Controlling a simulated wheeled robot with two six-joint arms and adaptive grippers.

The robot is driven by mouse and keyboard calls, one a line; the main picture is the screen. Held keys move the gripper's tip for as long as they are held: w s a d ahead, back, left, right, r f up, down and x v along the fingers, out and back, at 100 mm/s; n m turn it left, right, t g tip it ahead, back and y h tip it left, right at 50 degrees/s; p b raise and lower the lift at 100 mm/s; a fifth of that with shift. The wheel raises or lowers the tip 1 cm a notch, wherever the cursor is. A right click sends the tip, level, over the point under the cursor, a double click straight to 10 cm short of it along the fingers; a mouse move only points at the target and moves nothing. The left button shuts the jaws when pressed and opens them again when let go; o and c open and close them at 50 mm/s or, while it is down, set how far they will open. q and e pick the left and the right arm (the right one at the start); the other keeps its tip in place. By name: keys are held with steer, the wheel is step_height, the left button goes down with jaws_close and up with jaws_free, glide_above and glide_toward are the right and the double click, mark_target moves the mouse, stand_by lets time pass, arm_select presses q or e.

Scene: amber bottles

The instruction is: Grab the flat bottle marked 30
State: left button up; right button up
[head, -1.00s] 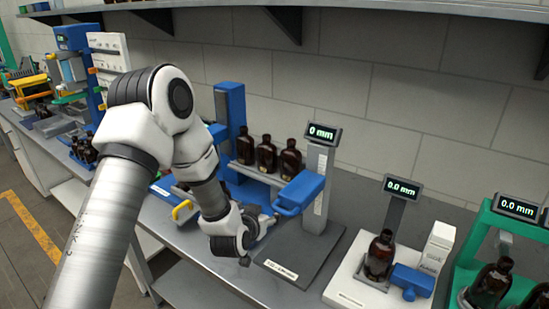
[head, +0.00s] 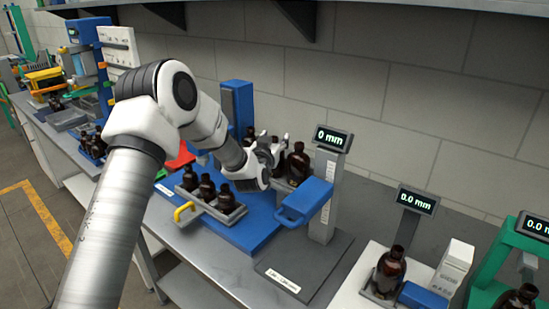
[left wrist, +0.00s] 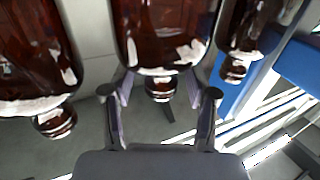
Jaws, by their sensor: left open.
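Dark amber bottles stand in a back row on the blue stand; the right one (head: 298,165) shows clearest, and the others are partly hidden by my arm. My left gripper (head: 277,150) is open at this back row, just left of that bottle. In the left wrist view, a middle bottle (left wrist: 165,35) appears upside down between the open fingers (left wrist: 159,95), with no clear contact. Another bottle (left wrist: 35,60) is at left and a third (left wrist: 243,35) at right. No number is readable, so I cannot tell which is marked 30. My right gripper is out of view.
A front rack (head: 218,212) holds three bottles (head: 207,187) close below my arm. A blue block (head: 303,201) and a 0 mm display post (head: 326,190) stand to the right. Another bottle (head: 389,270) stands on a white gauge further right. A shelf overhangs the back wall.

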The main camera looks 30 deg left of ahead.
arm_select(q)
steer(key=shift+s+r, duration=0.3)
steer(key=shift+s, duration=0.1)
jaws_close()
steer(key=shift+w+f, duration=0.1)
steer(key=shift+w, duration=0.05)
